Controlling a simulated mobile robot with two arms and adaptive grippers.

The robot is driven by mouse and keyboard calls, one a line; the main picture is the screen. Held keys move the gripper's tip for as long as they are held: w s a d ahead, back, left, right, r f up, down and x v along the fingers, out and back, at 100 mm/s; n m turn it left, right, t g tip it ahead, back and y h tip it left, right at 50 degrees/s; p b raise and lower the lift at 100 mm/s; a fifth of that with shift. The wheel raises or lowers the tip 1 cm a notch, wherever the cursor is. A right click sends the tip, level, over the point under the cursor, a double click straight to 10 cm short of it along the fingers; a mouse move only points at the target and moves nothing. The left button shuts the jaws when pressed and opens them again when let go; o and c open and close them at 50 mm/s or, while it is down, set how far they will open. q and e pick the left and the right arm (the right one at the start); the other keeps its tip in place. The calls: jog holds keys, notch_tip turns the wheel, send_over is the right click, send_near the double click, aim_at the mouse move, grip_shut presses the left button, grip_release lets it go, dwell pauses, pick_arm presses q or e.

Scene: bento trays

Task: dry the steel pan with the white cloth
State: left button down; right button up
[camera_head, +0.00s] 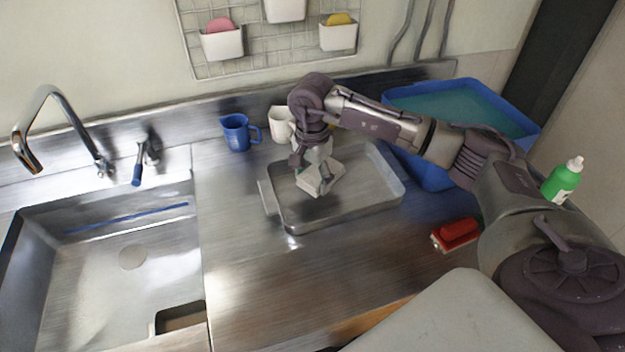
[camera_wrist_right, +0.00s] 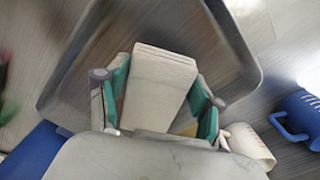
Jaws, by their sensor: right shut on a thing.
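The steel pan (camera_head: 365,197) is a shallow rectangular tray lying flat on the steel counter, right of the sink. My right gripper (camera_head: 312,168) is over the pan's left part, shut on the folded white cloth (camera_head: 320,180). In the right wrist view the cloth (camera_wrist_right: 158,88) sits between the two green-padded fingers, with the pan (camera_wrist_right: 72,80) beneath it. I cannot tell whether the cloth touches the pan's floor. My left gripper is not in view.
A blue mug (camera_head: 236,133) and a white mug (camera_head: 281,124) stand behind the pan. A red-topped brush or sponge (camera_head: 458,234) lies to its right. A blue basin (camera_head: 530,136), a green bottle (camera_head: 562,180) and the sink (camera_head: 110,275) flank the counter. The front counter is clear.

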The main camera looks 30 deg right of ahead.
jog(key=shift+r, duration=0.7)
jog(key=shift+r, duration=0.1)
jog(key=shift+r+p, duration=1.05)
jog(key=shift+r, duration=0.4)
